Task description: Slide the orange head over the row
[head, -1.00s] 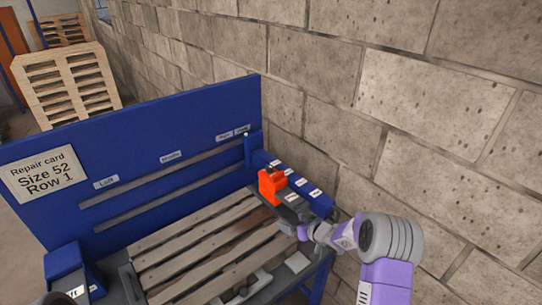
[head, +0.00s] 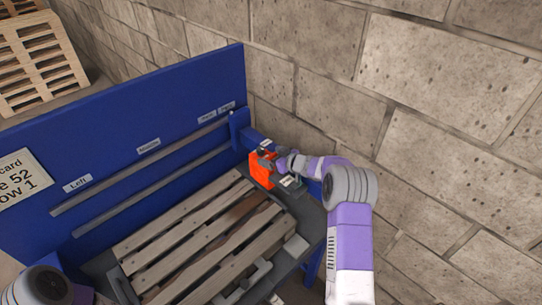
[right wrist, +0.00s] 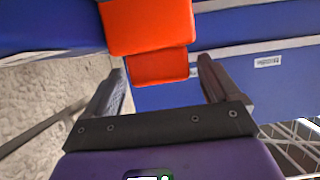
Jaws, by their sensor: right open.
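The orange head (head: 260,172) sits on the rail at the right end of the bench, beside the pallet. In the right wrist view it appears as a larger orange block (right wrist: 148,25) with a smaller orange block (right wrist: 160,67) below it. My right gripper (head: 279,160) is at the head's right side in the head view. In the right wrist view its fingers are apart, with the smaller block showing between their tips; I cannot tell whether they touch it. My left gripper is not in view.
A slatted wooden pallet (head: 180,240) lies on the bench. A block wall (head: 430,120) runs close along the right. Other pallets (head: 40,65) stand far left.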

